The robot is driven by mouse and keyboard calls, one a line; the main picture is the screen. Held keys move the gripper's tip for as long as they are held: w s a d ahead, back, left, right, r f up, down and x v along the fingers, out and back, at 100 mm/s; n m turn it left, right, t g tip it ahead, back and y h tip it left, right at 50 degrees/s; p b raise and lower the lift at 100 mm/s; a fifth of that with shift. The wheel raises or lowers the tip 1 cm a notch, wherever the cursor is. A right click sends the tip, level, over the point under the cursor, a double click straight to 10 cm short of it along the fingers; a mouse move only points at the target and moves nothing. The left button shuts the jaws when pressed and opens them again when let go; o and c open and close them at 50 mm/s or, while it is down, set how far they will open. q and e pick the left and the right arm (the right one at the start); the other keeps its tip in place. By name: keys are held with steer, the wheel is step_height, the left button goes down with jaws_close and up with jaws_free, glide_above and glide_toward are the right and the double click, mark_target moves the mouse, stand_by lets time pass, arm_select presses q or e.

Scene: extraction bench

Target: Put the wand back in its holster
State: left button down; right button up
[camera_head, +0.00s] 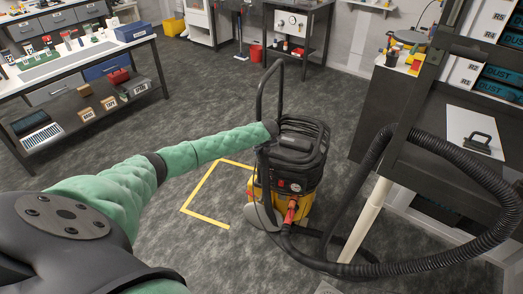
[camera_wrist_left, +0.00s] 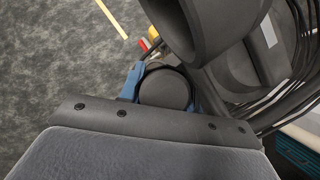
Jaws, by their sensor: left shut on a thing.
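The black and yellow extractor (camera_head: 290,165) stands on the floor in the middle of the head view. My left arm reaches to its upper left side; my left gripper (camera_head: 273,128) is there, its fingers mostly hidden. In the left wrist view my left gripper (camera_wrist_left: 165,88) has blue fingers shut around a dark, round-ended thing (camera_wrist_left: 165,90). It is close beside the large dark parts of the extractor (camera_wrist_left: 260,45). I cannot tell whether this held thing is the wand. I cannot make out the holster. My right gripper is out of view.
A black ribbed hose (camera_head: 440,147) loops to the right of the extractor, in front of the dark workbench (camera_head: 375,115). A pale slanting tube or leg (camera_head: 367,220) stands inside the loop. Yellow floor tape (camera_head: 205,182) lies left of the extractor.

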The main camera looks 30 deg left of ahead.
arm_select(q)
steer(key=shift+f, duration=0.1)
steer(key=c, duration=0.9)
jaws_free()
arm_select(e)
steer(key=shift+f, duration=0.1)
arm_select(q)
steer(key=shift+d, duration=0.1)
steer(key=shift+s+d+r+b, duration=0.1)
steer(key=shift+r+b, duration=0.2)
steer(key=shift+r, duration=0.2)
steer(key=b+v, duration=0.2)
steer(key=v, duration=0.4)
steer(key=shift+r, duration=0.35)
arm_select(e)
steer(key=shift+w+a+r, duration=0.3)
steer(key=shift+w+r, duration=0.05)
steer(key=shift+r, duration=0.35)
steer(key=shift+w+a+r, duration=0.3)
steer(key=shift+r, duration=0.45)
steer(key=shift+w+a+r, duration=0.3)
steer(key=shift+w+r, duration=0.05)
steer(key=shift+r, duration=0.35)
arm_select(q)
steer(key=shift+s+d+f, duration=0.1)
steer(key=shift+d, duration=0.05)
